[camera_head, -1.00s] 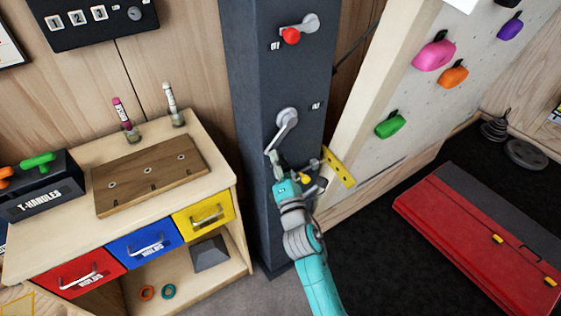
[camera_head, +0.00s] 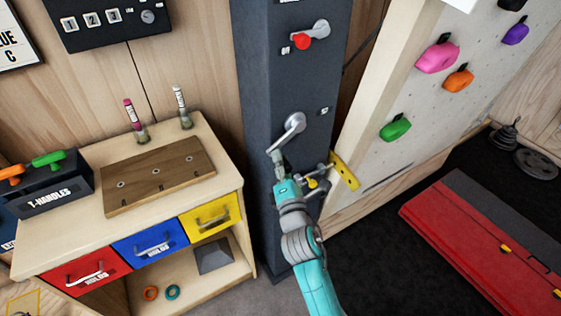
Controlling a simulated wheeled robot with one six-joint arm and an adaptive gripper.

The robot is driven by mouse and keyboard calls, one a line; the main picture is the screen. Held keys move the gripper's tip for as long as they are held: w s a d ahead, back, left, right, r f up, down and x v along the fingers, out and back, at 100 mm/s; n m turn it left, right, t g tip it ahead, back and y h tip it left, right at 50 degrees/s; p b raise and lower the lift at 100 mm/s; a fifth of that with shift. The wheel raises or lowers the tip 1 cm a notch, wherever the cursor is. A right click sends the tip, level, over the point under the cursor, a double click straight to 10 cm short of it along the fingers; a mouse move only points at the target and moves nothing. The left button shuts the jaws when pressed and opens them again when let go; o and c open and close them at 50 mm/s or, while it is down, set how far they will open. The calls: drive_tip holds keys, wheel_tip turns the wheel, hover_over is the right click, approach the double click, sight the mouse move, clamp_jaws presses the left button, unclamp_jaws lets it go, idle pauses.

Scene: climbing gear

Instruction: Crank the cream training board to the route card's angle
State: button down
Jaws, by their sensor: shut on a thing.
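The cream training board (camera_head: 440,120) leans at the right, with pink, orange, green and purple holds on it. A dark column (camera_head: 262,90) stands left of it. A silver crank (camera_head: 295,123) is low on the column's face, its arm pointing down and left. My gripper (camera_head: 277,158) is shut on the free end of this crank and hides its handle. A yellow perforated strip (camera_head: 344,171) is beside the board's lower edge. No angle reading is legible. I cannot identify the route card.
A wooden cabinet (camera_head: 80,225) with red, blue and yellow drawers stands left of the column. A T-handle rack (camera_head: 55,195) and a drilled wooden block (camera_head: 120,190) are on top. A red and grey folded mat (camera_head: 450,240) lies on the dark floor at right.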

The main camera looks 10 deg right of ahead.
drive_tip(key=c, duration=0.9)
unclamp_jaws()
drive_tip(key=shift+d, duration=0.15)
drive_tip(key=shift+o, duration=0.2)
drive_tip(key=v, duration=1.2)
